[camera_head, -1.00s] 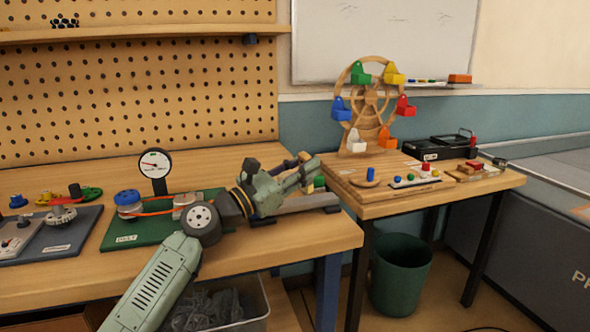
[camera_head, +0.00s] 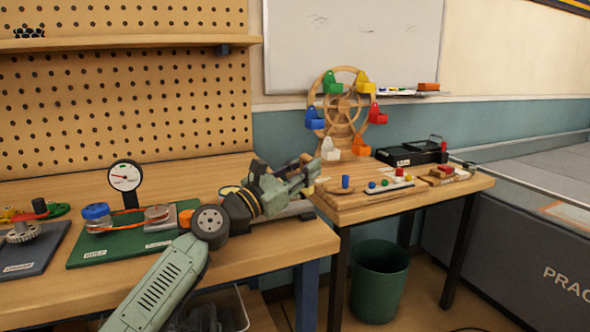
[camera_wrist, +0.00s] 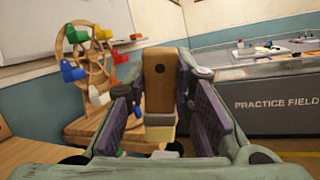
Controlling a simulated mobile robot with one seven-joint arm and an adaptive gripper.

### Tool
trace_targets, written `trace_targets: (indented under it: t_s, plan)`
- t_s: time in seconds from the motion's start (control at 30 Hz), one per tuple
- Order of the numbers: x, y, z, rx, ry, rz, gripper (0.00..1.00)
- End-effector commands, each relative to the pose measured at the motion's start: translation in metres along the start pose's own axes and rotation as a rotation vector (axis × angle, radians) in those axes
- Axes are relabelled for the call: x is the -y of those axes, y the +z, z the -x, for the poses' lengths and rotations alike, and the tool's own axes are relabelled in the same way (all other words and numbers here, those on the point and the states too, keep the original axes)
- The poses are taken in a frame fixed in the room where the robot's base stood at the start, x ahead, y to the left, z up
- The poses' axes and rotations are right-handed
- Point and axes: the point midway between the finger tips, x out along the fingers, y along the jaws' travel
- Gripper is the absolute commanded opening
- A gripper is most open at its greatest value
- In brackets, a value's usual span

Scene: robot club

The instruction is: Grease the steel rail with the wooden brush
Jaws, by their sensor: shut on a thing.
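My gripper (camera_head: 315,172) is stretched out over the right end of the pegboard workbench. In the wrist view my gripper (camera_wrist: 160,95) is shut on the wooden brush (camera_wrist: 160,82), a flat wooden piece with a dark round hole and a pale yellowish tip of bristles below. I cannot clearly make the brush out in the head view. The steel rail (camera_head: 296,209) lies at the bench's right end, below and behind my gripper, which partly hides it. I cannot tell whether the bristles touch anything.
A green board (camera_head: 112,249) with pulleys and a dial gauge (camera_head: 125,177) stand left of my arm. A side table (camera_head: 375,207) to the right carries a wooden wheel (camera_head: 342,121), a black toolbox (camera_head: 410,154) and small parts. A green bin (camera_head: 379,290) stands below.

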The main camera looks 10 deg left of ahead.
Motion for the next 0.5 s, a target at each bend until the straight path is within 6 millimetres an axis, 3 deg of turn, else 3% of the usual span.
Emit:
trace_targets:
  t_s: [0.03, 0.17, 0.5]
  plan:
    - [0.0051, -0.0111, -0.0071, -0.006, -0.006, 0.013, 0.0]
    - [0.0067, -0.0122, -0.0112, -0.006, -0.006, 0.014, 0.0]
    - [0.0016, -0.0115, -0.0019, -0.006, -0.002, 0.015, 0.0]
